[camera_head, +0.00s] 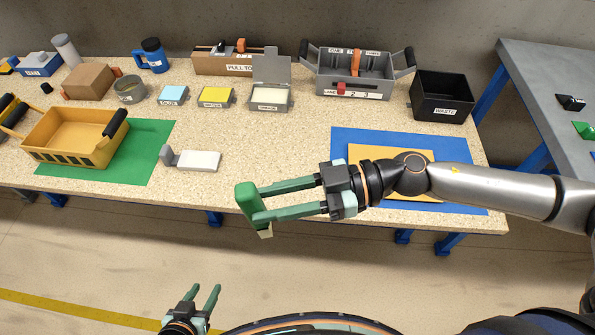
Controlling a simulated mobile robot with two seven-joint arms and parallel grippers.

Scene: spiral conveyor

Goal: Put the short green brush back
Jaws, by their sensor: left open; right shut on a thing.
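My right gripper (289,201) is shut on the short green brush (248,200). It holds the brush near the table's front edge, with the brush's pale end pointing down. I cannot tell its exact height from this view. My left gripper (205,290) is low at the bottom of the view, in front of the table, open and empty.
On the table (290,130) stand a yellow basket (68,160) on a green mat (150,150), a white block with grey handle (198,161), small labelled trays, a grey caddy (350,85) and a black waste bin (440,98). A blue mat (470,185) lies under my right arm. The centre is clear.

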